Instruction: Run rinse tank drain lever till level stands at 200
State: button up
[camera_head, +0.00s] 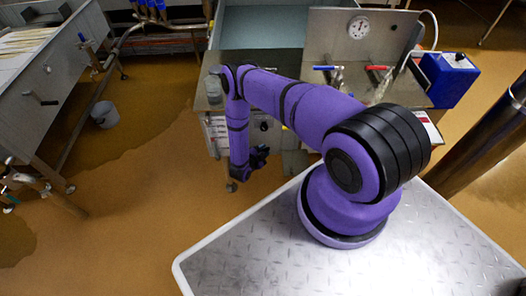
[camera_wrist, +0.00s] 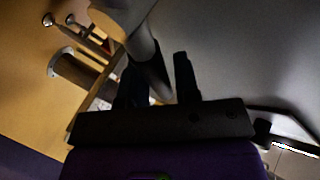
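The rinse tank (camera_head: 262,27) holds greyish water and stands at the back centre in the head view. A round white dial (camera_head: 359,27) is on its steel panel; its reading is too small to tell. My gripper (camera_head: 260,156) hangs low by the tank's front. In the wrist view my gripper (camera_wrist: 158,78) has its two dark fingers apart. A grey metal pipe or handle (camera_wrist: 147,55) runs between or just beyond them; contact cannot be told. Whether it is the drain lever cannot be told, and no lever there shows clearly in the head view.
A blue-handled valve (camera_head: 327,68) and a red-handled valve (camera_head: 377,68) sit below the dial. A blue box (camera_head: 449,78) is at right. The wet floor between is otherwise open.

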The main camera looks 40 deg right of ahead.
grip_shut()
jog(key=shift+s+d+f+m+t+y, duration=0.15)
jog(key=shift+f+m+t+y, duration=0.1)
jog(key=shift+f+m+y, duration=0.4)
jog(key=shift+s+d+f+m+t+y, duration=0.1)
jog(key=shift+f+m+t+y, duration=0.1)
jog(key=shift+f+m+y, duration=0.45)
jog(key=shift+s+d+f+m+t+y, duration=0.15)
jog(key=shift+f+m+t+y, duration=0.1)
jog(key=shift+f+m+y, duration=0.4)
jog(key=shift+w+f, duration=0.1)
grip_release()
